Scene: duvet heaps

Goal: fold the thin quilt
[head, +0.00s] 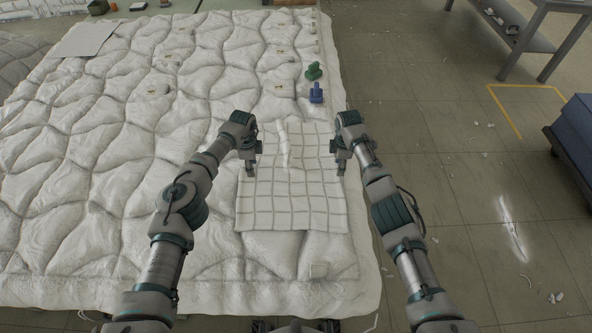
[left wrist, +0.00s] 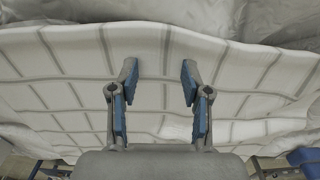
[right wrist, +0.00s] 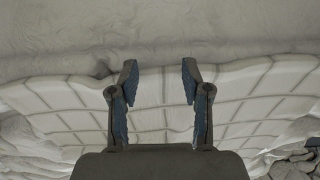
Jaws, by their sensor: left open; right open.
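The thin quilt (head: 293,205) is white with a grey grid pattern. In the head view it lies spread near the right edge of the large padded white surface, with a raised ridge (head: 283,145) running through its far part. My left gripper (head: 250,172) is at the quilt's left edge, open and empty. My right gripper (head: 340,172) is at its right edge, open and empty. In the left wrist view the quilt (left wrist: 75,65) spreads beneath the open fingers (left wrist: 160,75). In the right wrist view the quilt edge (right wrist: 240,80) lies just beyond the open fingertips (right wrist: 160,75).
A green object (head: 313,71) and a blue object (head: 316,93) stand beyond the quilt. The large padded surface (head: 90,190) is mostly free on the left. Small items lie along its far part. A grey table (head: 540,20) and a blue box (head: 575,140) stand at right.

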